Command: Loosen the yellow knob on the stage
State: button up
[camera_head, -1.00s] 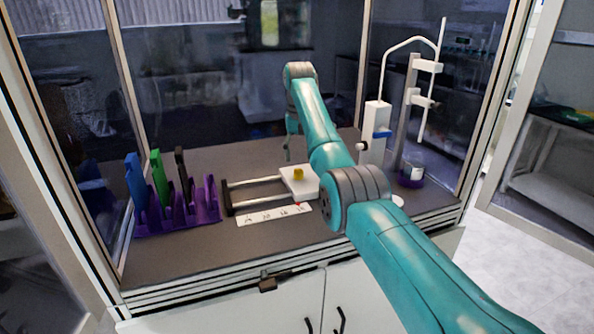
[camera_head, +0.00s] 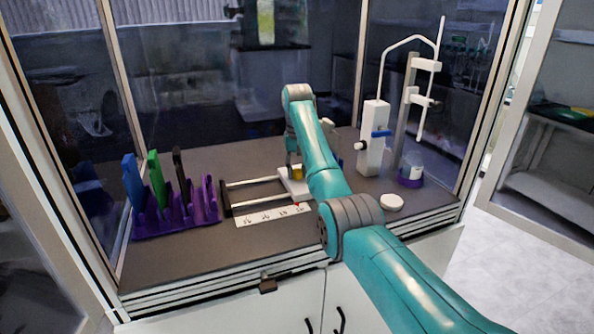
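The yellow knob (camera_head: 297,171) sits on the white block of the stage (camera_head: 286,186), which joins two rails running left to a dark end piece. The arm partly covers the block's right side. My gripper (camera_head: 292,160) points down directly above the knob, very close to it. Its fingers are small and dark here, so I cannot tell whether they touch the knob or are open or shut.
A purple rack (camera_head: 178,216) with blue, green and black upright pieces stands left. A white and blue dispenser (camera_head: 373,140), a purple-based beaker (camera_head: 411,173) and a white disc (camera_head: 391,202) are right.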

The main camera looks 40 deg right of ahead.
grip_shut()
jog(key=n, duration=0.6)
jog(key=shift+n, duration=0.4)
jog(key=n, duration=0.6)
jog(key=shift+a, duration=0.1)
jog(key=shift+n, duration=0.4)
jog(key=o, duration=1)
grip_release()
jog(key=shift+c, duration=0.2)
